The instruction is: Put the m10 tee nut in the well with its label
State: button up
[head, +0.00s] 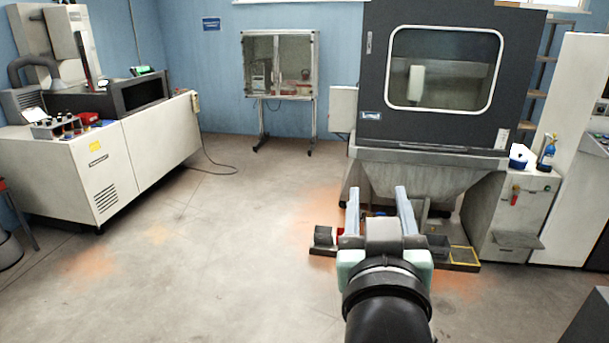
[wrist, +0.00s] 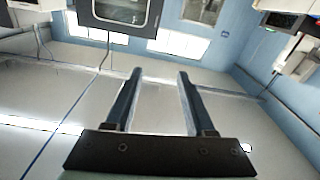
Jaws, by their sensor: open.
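My gripper (head: 377,193) is open and empty, with its two fingers apart and pointing away over the floor towards the grey machine. In the wrist view my gripper (wrist: 160,76) also shows open fingers with nothing between them. I cannot make out the m10 tee nut in either view. No labelled well can be told for certain. A low dark tray (head: 464,266) with compartments, one edged in yellow, lies below the machine, partly hidden behind my gripper. Any labels there are too small to read.
The dark-fronted machine (head: 380,80) stands at the back right. A white bench (head: 150,140) on the left carries a rack of small items (head: 62,128). A glass cabinet (head: 280,65) stands at the back wall. The floor (head: 230,260) between is clear, apart from a cable.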

jog(key=s+a+r+t+y, duration=0.1)
jog(key=s+a+r+t, duration=0.2)
jog(key=r, duration=0.4)
jog(key=s+a+r+t+y, duration=0.1)
jog(key=s+a+r+t, duration=0.2)
jog(key=r, duration=0.5)
jog(key=s+a+r+n+t+y, duration=0.1)
jog(key=s+a+r+t, duration=0.2)
jog(key=s+r, duration=0.3)
notch_tip(320, 180, up, 2)
jog(key=shift+a+r+y, duration=0.1)
jog(key=shift+a+y, duration=0.3)
jog(key=shift+a, duration=0.3)
